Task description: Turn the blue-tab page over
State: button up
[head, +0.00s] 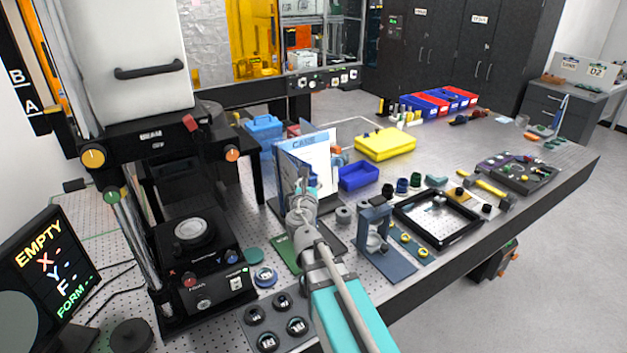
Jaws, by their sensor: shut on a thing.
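A booklet stands partly open on the bench, with an upright white page (319,158) headed in blue lettering and a darker leaf (291,172) angled beside it on the left. My gripper (304,192) is at the lower part of these leaves, shut on the page, with the leaf raised off the flat. Small blue patches show by the fingers, but I cannot tell which is the tab. The fingertips and the page's lower edge are partly hidden by my own wrist and arm.
A flatness instrument (195,255) stands left of the booklet. A blue bin (359,178), a yellow case (385,144), a blue-grey stand (375,235) and a black-framed tray (440,240) lie to the right. A plate with round parts (248,330) is in front.

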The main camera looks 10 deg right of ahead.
jog(key=s+a+f, duration=0.1)
jog(key=s+a, duration=0.2)
jog(key=a, duration=0.2)
jog(key=s+a+b, duration=0.1)
jog(key=s+a, duration=0.1)
jog(key=a, duration=0.4)
jog(key=shift+s+a+f, duration=0.15)
jog(key=shift+s+f, duration=0.2)
jog(key=shift+s, duration=0.05)
dwell(1.2)
dwell(0.5)
